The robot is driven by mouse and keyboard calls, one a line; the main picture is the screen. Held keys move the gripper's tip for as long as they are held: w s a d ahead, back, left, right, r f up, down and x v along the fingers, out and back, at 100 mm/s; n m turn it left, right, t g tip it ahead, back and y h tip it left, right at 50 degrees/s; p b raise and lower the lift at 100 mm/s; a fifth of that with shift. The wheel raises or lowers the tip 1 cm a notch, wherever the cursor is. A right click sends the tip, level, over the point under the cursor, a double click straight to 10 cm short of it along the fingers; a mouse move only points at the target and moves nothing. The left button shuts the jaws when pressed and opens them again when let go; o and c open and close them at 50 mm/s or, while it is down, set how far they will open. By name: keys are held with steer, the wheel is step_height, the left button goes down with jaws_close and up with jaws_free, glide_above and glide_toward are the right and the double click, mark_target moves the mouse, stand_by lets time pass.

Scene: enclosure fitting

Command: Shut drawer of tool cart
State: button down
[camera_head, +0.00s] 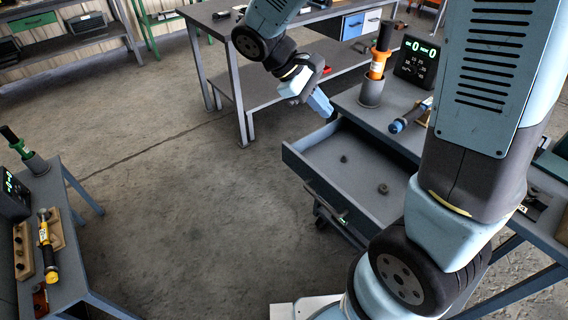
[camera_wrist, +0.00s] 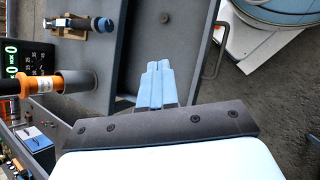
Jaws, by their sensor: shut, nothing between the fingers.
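The tool cart (camera_head: 403,97) stands at the right, with its drawer (camera_head: 365,163) pulled well out to the left. Its front panel and bar handle (camera_head: 327,203) face the open floor. Two small dark round parts lie inside the drawer. My gripper (camera_head: 320,106) is shut and empty, above the far corner of the drawer. In the wrist view the shut blue fingers (camera_wrist: 157,72) point across the drawer (camera_wrist: 190,32), with its handle (camera_wrist: 214,50) to their right. I cannot tell whether the fingers touch the drawer.
On the cart top are an orange tool (camera_head: 378,64) in a holder, a dark display (camera_head: 415,62) and a blue-ended tool (camera_head: 408,117). A grey workbench (camera_head: 235,75) stands behind, and another table (camera_head: 75,245) at left. The floor left of the drawer is clear.

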steer(key=w+a+f+n+t+h, duration=0.25)
steer(key=a+f+n+h, duration=0.4)
steer(key=a+f, duration=0.5)
steer(key=n+t, duration=0.9)
glide_toward(290, 159)
steer(key=shift+m+h, duration=0.25)
steer(key=shift+h, duration=0.1)
steer(key=x, duration=0.7)
steer(key=shift+w+f, duration=0.1)
steer(key=shift+f, duration=0.15)
